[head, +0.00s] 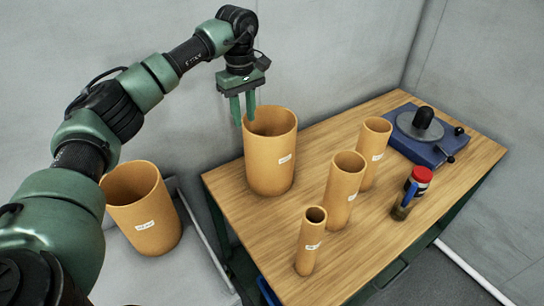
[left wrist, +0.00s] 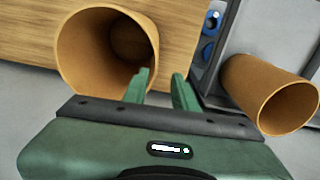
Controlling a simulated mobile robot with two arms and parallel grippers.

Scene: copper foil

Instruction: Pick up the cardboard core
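Several tan cardboard cores of different sizes are in view; I cannot tell which one the task means. The largest on the table (head: 458,150), a wide core (head: 270,165), stands upright at the table's left corner; it also shows in the left wrist view (left wrist: 72,68). My left gripper (head: 244,121) points down at this core's rim, fingers apart and empty. In the left wrist view the fingers (left wrist: 161,73) appear on either side of the rim's near edge; contact is unclear. Another wide core (head: 145,212) stands lower, off the table. My right gripper is out of view.
A medium core (head: 342,190), a slimmer core (head: 372,155) and a small narrow core (head: 311,242) stand upright on the table. A blue device with a round plate (head: 420,127) and a red-topped container (head: 420,177) are at the right. A grey wall stands behind.

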